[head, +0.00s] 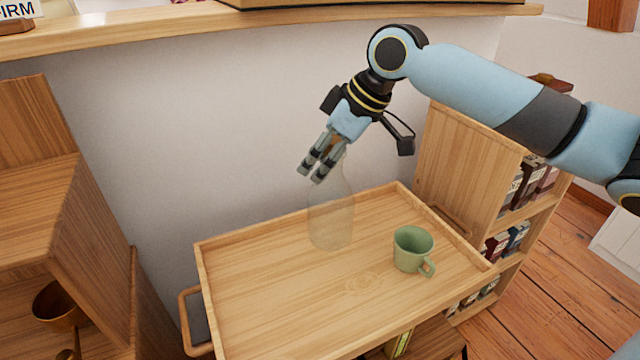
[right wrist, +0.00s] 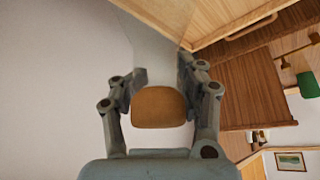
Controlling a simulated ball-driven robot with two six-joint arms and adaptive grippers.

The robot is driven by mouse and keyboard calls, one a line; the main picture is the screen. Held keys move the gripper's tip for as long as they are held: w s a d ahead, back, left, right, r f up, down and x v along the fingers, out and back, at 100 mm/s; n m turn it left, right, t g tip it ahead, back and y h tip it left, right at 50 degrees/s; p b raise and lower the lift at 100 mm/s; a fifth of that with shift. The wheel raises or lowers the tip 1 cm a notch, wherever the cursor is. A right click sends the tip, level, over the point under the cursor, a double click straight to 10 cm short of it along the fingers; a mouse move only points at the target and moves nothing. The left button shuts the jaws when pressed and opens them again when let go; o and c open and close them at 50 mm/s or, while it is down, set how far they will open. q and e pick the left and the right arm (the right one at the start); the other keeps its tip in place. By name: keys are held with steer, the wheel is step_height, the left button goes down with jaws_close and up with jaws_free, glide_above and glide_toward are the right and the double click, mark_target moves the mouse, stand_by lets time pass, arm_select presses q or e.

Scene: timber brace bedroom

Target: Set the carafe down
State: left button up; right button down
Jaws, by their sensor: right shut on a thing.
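The carafe (head: 331,215) is clear glass and faint against the wood and wall. It is roughly upright over the back part of the wooden tray (head: 290,245); I cannot tell whether its base touches the tray. My right gripper (head: 318,167) is shut on the carafe's neck from above. In the right wrist view, a brown stopper-like top (right wrist: 158,107) sits between the fingers of the right gripper (right wrist: 160,85), with the pale glass beyond it. My left gripper is in neither view.
A green cup (head: 413,248) stands on the tray's right side, with bare tray to the left and front. A wooden shelf unit (head: 470,165) with boxes stands right of the tray. Another wooden unit (head: 40,210) is at the left. A wall with a ledge (head: 250,15) is behind.

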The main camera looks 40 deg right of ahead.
steer(key=shift+f+b, duration=0.45)
steer(key=shift+f, duration=1.5)
steer(key=c, duration=0.7)
jaws_free()
steer(key=shift+f, duration=0.1)
steer(key=shift+o, duration=0.2)
steer(key=p+v, duration=0.5)
steer(key=v, duration=0.7)
steer(key=shift+s, duration=0.1)
